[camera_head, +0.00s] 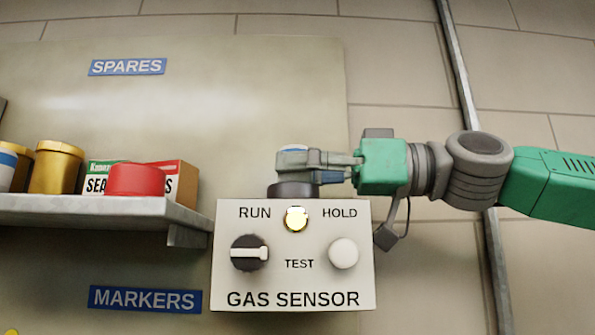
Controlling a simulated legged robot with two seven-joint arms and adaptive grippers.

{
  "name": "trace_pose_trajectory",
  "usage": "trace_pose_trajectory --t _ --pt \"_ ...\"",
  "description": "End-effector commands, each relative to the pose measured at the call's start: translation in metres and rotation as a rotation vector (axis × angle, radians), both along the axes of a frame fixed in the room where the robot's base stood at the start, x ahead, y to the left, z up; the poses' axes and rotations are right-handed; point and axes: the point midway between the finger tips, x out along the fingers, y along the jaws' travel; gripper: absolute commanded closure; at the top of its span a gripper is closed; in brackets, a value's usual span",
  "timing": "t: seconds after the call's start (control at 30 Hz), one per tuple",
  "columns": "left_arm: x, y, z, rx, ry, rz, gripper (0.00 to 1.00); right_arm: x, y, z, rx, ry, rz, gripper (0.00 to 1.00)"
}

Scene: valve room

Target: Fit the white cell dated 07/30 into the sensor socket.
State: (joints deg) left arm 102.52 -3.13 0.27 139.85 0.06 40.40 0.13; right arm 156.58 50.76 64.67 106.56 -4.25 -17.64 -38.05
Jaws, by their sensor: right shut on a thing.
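My right gripper (308,165) comes in from the right and is shut just above the dark round socket (293,190) on top of the gas sensor box (294,278). It holds a small cell (293,148), of which only a pale top with some blue shows above the fingers. The fingers hide the rest of the cell, so no date is readable. I cannot tell whether its lower end is in the socket or just over it. My left gripper is not in view.
The sensor front has a lit yellow lamp (296,218), a black knob (249,253) and a white button (343,253). At left a shelf (100,212) holds a gold can (56,170), a seals box (175,178) and a red tub (137,180). A vertical pipe (459,75) runs behind my arm.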

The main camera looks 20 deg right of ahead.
Motion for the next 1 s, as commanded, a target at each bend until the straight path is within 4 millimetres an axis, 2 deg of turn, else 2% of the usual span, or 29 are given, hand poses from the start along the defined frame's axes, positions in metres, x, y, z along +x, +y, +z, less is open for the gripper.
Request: trace_pose_trajectory --t 0.33,0.37,0.4,0.43,0.77,0.87,1.0 --pt "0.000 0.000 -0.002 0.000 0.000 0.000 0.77 0.000 0.001 -0.002 0.000 0.000 0.000 1.00" --pt "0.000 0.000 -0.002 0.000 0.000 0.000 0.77 0.000 0.001 -0.002 0.000 0.000 0.000 0.65" --pt "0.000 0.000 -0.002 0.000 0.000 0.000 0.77 0.000 0.001 -0.002 0.000 0.000 0.000 0.51" --pt "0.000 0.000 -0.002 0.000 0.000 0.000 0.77 0.000 0.001 -0.002 0.000 0.000 0.000 0.45" --pt "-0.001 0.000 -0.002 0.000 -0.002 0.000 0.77 -0.001 0.000 -0.002 0.000 0.000 0.000 0.45" --pt "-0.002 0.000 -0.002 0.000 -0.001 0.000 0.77 -0.004 -0.008 -0.002 0.000 -0.001 0.000 0.45" --pt "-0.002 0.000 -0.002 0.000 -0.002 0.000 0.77 -0.014 -0.031 -0.003 0.003 -0.003 -0.002 0.45"
